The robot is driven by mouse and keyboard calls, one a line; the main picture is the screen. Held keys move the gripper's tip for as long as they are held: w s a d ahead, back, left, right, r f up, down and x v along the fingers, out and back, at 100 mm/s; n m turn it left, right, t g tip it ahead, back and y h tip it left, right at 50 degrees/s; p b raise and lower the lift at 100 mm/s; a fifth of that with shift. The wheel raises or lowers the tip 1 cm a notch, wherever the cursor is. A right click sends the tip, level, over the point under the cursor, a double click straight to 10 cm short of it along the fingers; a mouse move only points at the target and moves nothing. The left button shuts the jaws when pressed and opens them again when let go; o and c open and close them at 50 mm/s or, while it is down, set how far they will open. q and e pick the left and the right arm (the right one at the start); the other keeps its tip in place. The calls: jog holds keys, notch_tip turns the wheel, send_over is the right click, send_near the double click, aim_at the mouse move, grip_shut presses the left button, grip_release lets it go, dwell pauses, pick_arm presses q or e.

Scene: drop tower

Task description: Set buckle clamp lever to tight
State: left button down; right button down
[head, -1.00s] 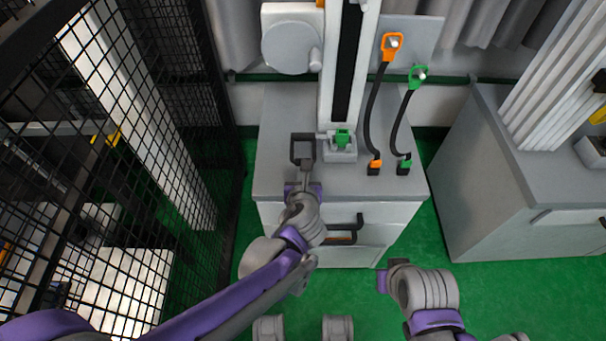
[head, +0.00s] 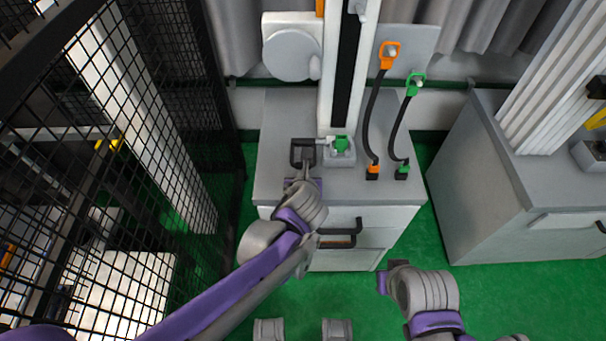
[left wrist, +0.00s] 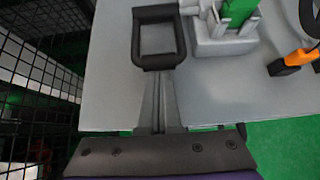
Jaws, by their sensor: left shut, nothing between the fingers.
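The buckle clamp (head: 341,158) has a grey block with a green part and stands at the foot of the white column; it also shows at the top of the left wrist view (left wrist: 226,42). A black rectangular loop handle (head: 293,155), apparently its lever, lies to its left. The loop handle fills the upper middle of the left wrist view (left wrist: 139,45). My left gripper (head: 305,170) is shut and empty, its fingertips (left wrist: 160,76) at the near side of the loop. Whether they touch cannot be told.
An orange-ended cable (head: 366,120) and a green-ended cable (head: 396,132) stand right of the column. The grey cabinet (head: 278,112) has dark drawer handles. A black mesh fence (head: 180,110) rises at the left. Another cabinet (head: 480,190) stands at the right.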

pick_arm(q)
notch_tip(320, 180, up, 2)
jog(key=shift+w+r+g+p, duration=0.15)
jog(key=shift+r+g+p, duration=0.05)
jog(key=shift+g+p, duration=0.5)
jog(key=w+r+p, duration=0.3)
jog(key=w+r, duration=0.4)
jog(key=r, duration=0.1)
jog(key=shift+w, duration=0.3)
jog(key=shift+r+p, duration=0.1)
jog(key=shift+p, duration=0.2)
jog(key=p+v, duration=0.1)
jog(key=v, duration=1)
jog(key=shift+p, duration=0.3)
jog(key=shift+s, duration=0.1)
